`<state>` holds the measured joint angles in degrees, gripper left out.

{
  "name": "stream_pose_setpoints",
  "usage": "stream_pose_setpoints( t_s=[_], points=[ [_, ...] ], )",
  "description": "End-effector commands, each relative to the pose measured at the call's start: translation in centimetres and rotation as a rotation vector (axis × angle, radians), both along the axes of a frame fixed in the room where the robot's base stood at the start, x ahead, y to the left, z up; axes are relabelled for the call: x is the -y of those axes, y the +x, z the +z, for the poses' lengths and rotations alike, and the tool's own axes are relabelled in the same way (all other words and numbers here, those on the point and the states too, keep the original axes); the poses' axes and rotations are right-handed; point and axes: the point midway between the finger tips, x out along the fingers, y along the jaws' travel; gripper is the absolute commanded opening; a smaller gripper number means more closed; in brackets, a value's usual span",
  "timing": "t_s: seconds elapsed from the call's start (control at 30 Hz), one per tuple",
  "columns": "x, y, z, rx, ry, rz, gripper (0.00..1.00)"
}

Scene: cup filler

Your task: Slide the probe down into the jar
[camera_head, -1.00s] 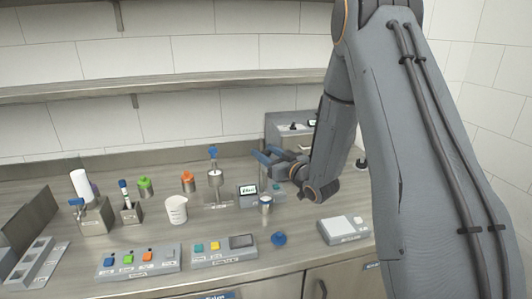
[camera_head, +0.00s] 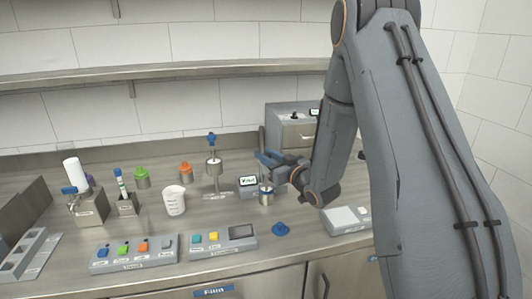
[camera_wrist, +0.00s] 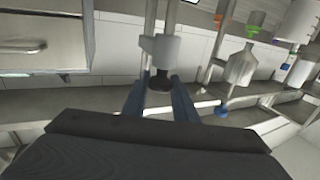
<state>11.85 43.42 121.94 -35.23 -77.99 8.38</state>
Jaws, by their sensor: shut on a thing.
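The jar (camera_head: 266,196) is a small metal cup standing open on the counter in the head view. My gripper (camera_head: 268,158) is just above it, its blue fingers pointing left. In the wrist view, which looks upside down, the blue fingers of my gripper (camera_wrist: 160,102) are shut on the probe (camera_wrist: 161,48). The probe has a pale grey body, a dark end at the fingers and a thin stem leading away. In the head view the probe is too small to make out clearly. I cannot tell whether its tip is inside the jar's rim.
A small display (camera_head: 248,181) stands just left of the jar. A metal stand with a blue top (camera_head: 213,168) is further left, beside a white beaker (camera_head: 174,201).

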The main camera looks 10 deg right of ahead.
Motion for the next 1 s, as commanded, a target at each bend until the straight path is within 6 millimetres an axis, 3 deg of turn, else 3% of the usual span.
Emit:
stream_pose_setpoints(
  t_s=[0.1, 0.43, 0.47, 0.53, 0.87, 1.0],
  points=[
    [0.0, 0.0, -1.4, -0.003, 0.0, 0.0, 0.0],
    [0.0, 0.0, -1.4, -0.002, -0.001, 0.0, 0.0],
    [0.0, 0.0, -1.4, -0.002, -0.001, 0.0, 0.31],
    [0.0, 0.0, -1.4, -0.002, -0.001, 0.0, 0.43],
    [0.1, -0.2, -1.4, -0.001, 0.0, 0.0, 0.43],
    [0.7, -1.4, -1.4, -0.001, 0.001, -0.002, 0.43]
  ],
)
